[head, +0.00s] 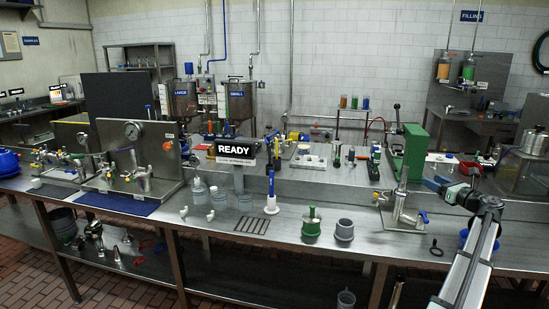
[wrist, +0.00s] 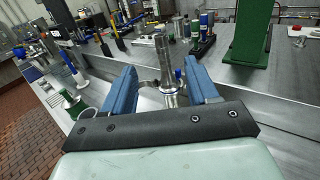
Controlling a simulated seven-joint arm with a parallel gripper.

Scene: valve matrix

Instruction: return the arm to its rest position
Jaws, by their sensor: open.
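My gripper (head: 434,184) is at the right of the bench in the head view, at the end of my arm, which reaches in from the lower right. In the wrist view my gripper (wrist: 160,68) has its two blue fingers spread apart. A metal valve post (wrist: 163,52) stands beyond the gap between them, and the fingers do not appear closed on it. In the head view this valve fitting (head: 400,207), with a blue handle, stands just left of my gripper. No held object shows.
A green press (head: 413,150) stands behind the valve post.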

